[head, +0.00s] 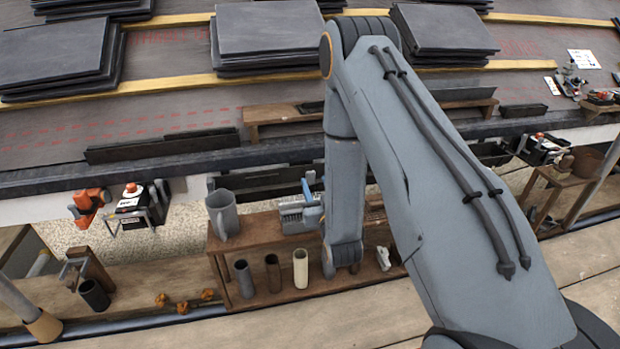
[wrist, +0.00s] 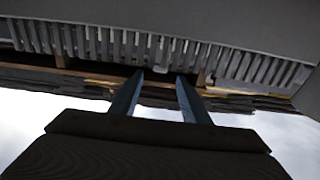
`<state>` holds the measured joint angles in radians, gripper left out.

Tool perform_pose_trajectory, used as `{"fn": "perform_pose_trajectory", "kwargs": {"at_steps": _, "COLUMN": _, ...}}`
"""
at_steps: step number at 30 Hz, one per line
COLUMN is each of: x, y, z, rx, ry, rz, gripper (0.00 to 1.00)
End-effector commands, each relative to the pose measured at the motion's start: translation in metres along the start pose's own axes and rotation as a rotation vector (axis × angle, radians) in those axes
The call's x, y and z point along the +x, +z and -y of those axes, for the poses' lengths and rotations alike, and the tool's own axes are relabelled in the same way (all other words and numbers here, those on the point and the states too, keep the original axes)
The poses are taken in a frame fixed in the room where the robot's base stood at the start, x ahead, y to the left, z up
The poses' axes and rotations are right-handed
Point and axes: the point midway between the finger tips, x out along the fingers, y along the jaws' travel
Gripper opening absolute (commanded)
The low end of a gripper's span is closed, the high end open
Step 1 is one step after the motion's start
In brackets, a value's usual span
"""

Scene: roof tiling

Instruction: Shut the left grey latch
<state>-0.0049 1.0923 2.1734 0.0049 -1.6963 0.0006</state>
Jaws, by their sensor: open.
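My gripper (wrist: 159,76) is open in the wrist view, its two blue fingers apart with nothing held between them. A ribbed grey part (wrist: 90,42) spans the top of that view, beyond the fingertips. A small pale tab (wrist: 160,69) shows at its lower edge between the fingertips; I cannot tell if it is the left grey latch. In the head view, a ribbed grey box (head: 293,214) sits on the wooden bench, and my blue gripper (head: 312,205) is at its right side, partly hidden by my arm. No latch is clearly visible there.
A grey jug (head: 222,214) stands left of the box on the wooden bench (head: 225,262). Several upright tubes, including a cream one (head: 300,268), stand in front. Slate stacks (head: 265,32) lie on the roof behind.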

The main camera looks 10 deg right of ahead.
Motion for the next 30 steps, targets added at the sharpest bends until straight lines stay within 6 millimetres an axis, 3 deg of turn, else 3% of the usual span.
{"fn": "perform_pose_trajectory", "kwargs": {"at_steps": 12, "x": 0.060, "y": 0.000, "z": 0.000, "rx": 0.000, "ry": 0.000, "rz": -0.002, "gripper": 0.42}}
{"fn": "perform_pose_trajectory", "kwargs": {"at_steps": 25, "x": 0.072, "y": -0.001, "z": 0.000, "rx": 0.000, "ry": 0.000, "rz": 0.001, "gripper": 0.42}}
{"fn": "perform_pose_trajectory", "kwargs": {"at_steps": 26, "x": 0.072, "y": -0.001, "z": 0.000, "rx": 0.000, "ry": 0.000, "rz": 0.001, "gripper": 0.41}}
{"fn": "perform_pose_trajectory", "kwargs": {"at_steps": 30, "x": 0.072, "y": -0.001, "z": 0.000, "rx": 0.000, "ry": 0.000, "rz": 0.001, "gripper": 0.17}}
